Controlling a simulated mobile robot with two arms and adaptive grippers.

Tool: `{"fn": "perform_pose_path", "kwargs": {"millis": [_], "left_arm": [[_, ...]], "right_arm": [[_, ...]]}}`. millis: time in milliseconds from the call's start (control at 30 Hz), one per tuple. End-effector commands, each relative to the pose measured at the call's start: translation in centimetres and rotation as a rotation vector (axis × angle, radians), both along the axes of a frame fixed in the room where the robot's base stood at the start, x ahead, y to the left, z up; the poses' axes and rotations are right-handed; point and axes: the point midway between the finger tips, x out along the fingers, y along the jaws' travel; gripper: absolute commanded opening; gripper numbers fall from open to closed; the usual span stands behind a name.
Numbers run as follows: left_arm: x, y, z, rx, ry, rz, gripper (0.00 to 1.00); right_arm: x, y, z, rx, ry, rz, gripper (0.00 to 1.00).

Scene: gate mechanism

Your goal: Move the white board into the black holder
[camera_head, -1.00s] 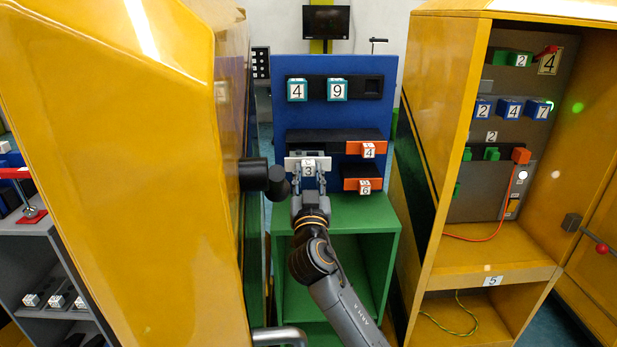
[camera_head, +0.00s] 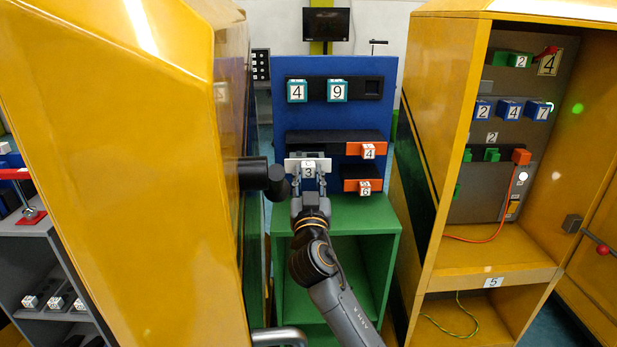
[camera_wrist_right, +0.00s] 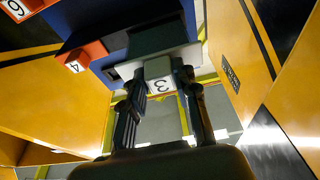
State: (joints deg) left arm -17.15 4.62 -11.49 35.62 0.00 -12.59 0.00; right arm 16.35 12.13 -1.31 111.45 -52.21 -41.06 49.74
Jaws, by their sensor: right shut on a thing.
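The white board (camera_head: 294,164) is a flat plate with a white block numbered 3 on its front. My right gripper (camera_head: 309,178) is shut on this block and holds the board upright against or just before the blue panel. The board also shows in the right wrist view (camera_wrist_right: 128,68), with the fingers (camera_wrist_right: 160,93) on both sides of the block. A black holder (camera_head: 315,136) runs along the panel just above the board. I cannot tell whether the board touches or sits in it. My left gripper is not in view.
Orange blocks numbered 4 (camera_head: 368,150) and 6 (camera_head: 364,187) sit right of the board. Another black holder (camera_head: 372,88) above has teal blocks 4 and 9 and an empty right slot. Yellow cabinets stand left (camera_head: 130,150) and right (camera_head: 440,190). A dark cylinder (camera_head: 253,173) juts out close left.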

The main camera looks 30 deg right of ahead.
Motion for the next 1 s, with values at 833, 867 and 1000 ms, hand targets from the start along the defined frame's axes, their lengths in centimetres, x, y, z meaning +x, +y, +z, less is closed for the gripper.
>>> {"fn": "perform_pose_path", "kwargs": {"millis": [833, 867, 1000], "left_arm": [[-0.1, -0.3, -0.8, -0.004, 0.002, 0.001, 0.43], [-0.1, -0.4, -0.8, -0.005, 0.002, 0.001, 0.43], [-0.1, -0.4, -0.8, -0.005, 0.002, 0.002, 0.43]], "right_arm": [[2.1, -1.3, 0.1, -0.002, -0.003, 0.0, 0.0], [2.1, -1.3, 0.1, -0.001, -0.002, 0.0, 0.0], [2.1, -1.3, 0.1, -0.001, -0.002, 0.0, 0.0]]}}
